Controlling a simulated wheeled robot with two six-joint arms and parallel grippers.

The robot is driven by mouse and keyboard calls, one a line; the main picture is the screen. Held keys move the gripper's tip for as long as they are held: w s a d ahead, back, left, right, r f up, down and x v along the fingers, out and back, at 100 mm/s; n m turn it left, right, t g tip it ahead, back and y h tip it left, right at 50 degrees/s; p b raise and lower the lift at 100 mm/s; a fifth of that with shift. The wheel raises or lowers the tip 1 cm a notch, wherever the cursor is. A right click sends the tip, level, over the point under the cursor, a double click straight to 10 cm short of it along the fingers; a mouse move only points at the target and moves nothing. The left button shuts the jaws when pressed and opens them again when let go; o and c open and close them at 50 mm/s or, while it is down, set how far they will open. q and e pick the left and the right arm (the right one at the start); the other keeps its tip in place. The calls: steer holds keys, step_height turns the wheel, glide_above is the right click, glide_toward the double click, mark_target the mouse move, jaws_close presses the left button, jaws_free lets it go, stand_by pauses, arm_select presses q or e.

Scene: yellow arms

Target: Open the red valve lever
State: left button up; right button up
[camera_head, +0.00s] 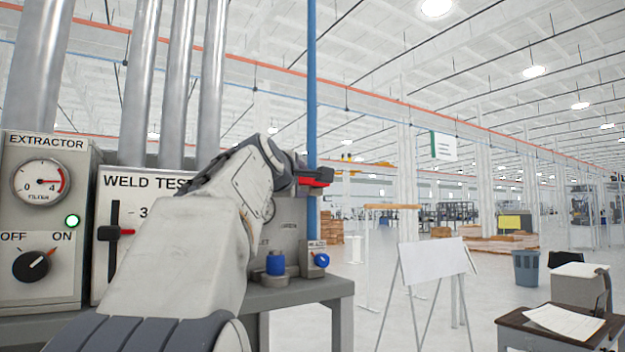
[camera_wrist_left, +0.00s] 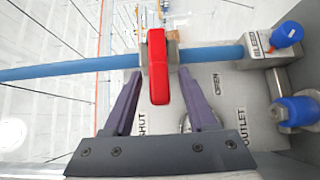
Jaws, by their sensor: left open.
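The red valve lever (camera_wrist_left: 158,66) lies across the blue pipe (camera_wrist_left: 80,68) in the left wrist view, at right angles to it. The lever's lower end reaches between my left gripper's two fingers (camera_wrist_left: 160,78), which are open with a gap on each side. The label SHUT (camera_wrist_left: 142,122) is below the lever and the label OPEN (camera_wrist_left: 217,85) is to its right. In the head view the lever (camera_head: 318,178) shows red beside my left gripper (camera_head: 312,174), partly hidden by it. My right gripper is in neither view.
A blue bleed knob (camera_head: 321,260) and a blue outlet knob (camera_head: 275,263) sit below the lever, on or by the grey bench (camera_head: 300,293). Extractor and weld test panels (camera_head: 45,215) stand at left. Floor at right holds a white board stand (camera_head: 437,262) and a bin.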

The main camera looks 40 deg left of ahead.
arm_select(q)
jaws_close()
steer(key=shift+f, duration=0.1)
stand_by(1.2)
